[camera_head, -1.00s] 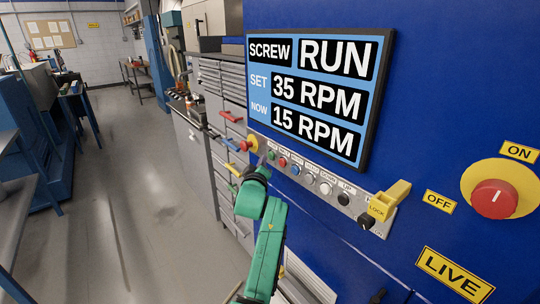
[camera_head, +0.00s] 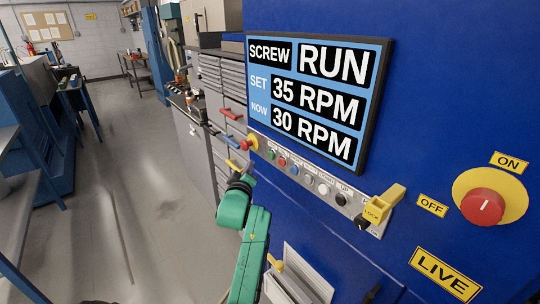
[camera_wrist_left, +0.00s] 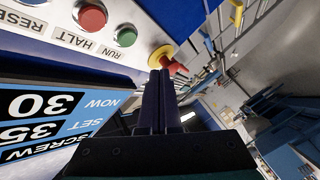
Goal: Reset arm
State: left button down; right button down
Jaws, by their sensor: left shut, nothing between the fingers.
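My left arm, green, comes up from the bottom middle of the head view, and its dark gripper (camera_head: 244,176) is beside the left end of the button strip. In the left wrist view the two dark fingers (camera_wrist_left: 161,85) are together, with nothing between them. The strip (camera_head: 316,185) carries a green RUN button (camera_wrist_left: 125,36), a red HALT button (camera_wrist_left: 91,17) and several others. The screen (camera_head: 318,98) reads SCREW RUN, SET 35 RPM, NOW 30 RPM. My right gripper is not in view.
A yellow-and-red knob (camera_head: 252,142) sits at the strip's left end, close to the gripper. A yellow LOCK piece (camera_head: 383,204) sticks out at its right end. A red dial (camera_head: 484,206) is at far right. Grey drawers (camera_head: 211,85) stand behind; the floor at left is open.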

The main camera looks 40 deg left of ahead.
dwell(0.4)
pick_arm(q)
jog(key=s+d+f+m+g+h, duration=0.4)
jog(key=s+d+f+m+g, duration=0.2)
jog(key=s+d+f+m, duration=0.5)
jog(key=s+d+f+m+g+h, duration=0.55)
jog(key=s+d+f, duration=0.35)
jog(key=s, duration=0.4)
notch_tip(320, 180, down, 24)
jog(key=s+m+g+b, duration=0.1)
jog(key=s+b, duration=0.1)
jog(key=s, duration=0.1)
jog(key=s+a+f+g+y+b, duration=0.1)
jog(key=s+a+f, duration=0.1)
jog(key=s+f, duration=1.5)
jog(key=shift+a+f, duration=0.15)
jog(key=shift+a, duration=0.05)
jog(key=shift+s+m+g, duration=0.1)
jog(key=shift+m+g, duration=0.15)
